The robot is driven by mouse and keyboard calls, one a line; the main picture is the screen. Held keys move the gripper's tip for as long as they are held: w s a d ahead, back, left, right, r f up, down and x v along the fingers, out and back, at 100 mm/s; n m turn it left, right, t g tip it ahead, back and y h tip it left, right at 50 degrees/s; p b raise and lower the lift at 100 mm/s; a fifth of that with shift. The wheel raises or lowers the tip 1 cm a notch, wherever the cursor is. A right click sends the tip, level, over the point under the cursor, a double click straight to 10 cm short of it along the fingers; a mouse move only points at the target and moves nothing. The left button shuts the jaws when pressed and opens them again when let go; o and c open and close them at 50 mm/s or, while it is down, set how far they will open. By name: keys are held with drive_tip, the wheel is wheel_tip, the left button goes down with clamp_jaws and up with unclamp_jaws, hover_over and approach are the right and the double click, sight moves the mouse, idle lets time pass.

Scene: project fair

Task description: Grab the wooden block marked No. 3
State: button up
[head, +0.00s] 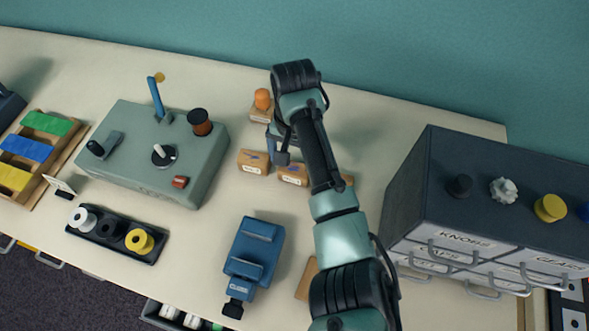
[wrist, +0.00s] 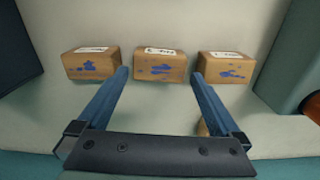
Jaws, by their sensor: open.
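Three wooden blocks with white labels and blue marks stand in a row. In the wrist view they are the left block (wrist: 90,66), the middle block (wrist: 160,68) and the right block (wrist: 226,69). The label numbers are too small to read, so I cannot tell which is No. 3. In the head view, two blocks show clearly, one at left (head: 253,162) and one in the middle (head: 291,175); the third (head: 348,181) is mostly hidden by my arm. My gripper (wrist: 160,76) is open and empty, its fingers pointing toward the middle block.
A green control box (head: 150,155) with a blue lever stands left of the blocks. An orange-topped wooden piece (head: 262,101) is behind them. A dark drawer cabinet (head: 440,190) stands at right. A blue device (head: 254,255) and a spool tray (head: 112,238) lie nearer the front.

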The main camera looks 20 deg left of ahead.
sight(295, 168)
wheel_tip(295, 168, down, 4)
drive_tip(key=shift+s+f, duration=0.1)
drive_tip(key=shift+f, duration=0.05)
drive_tip(key=c, duration=1.1)
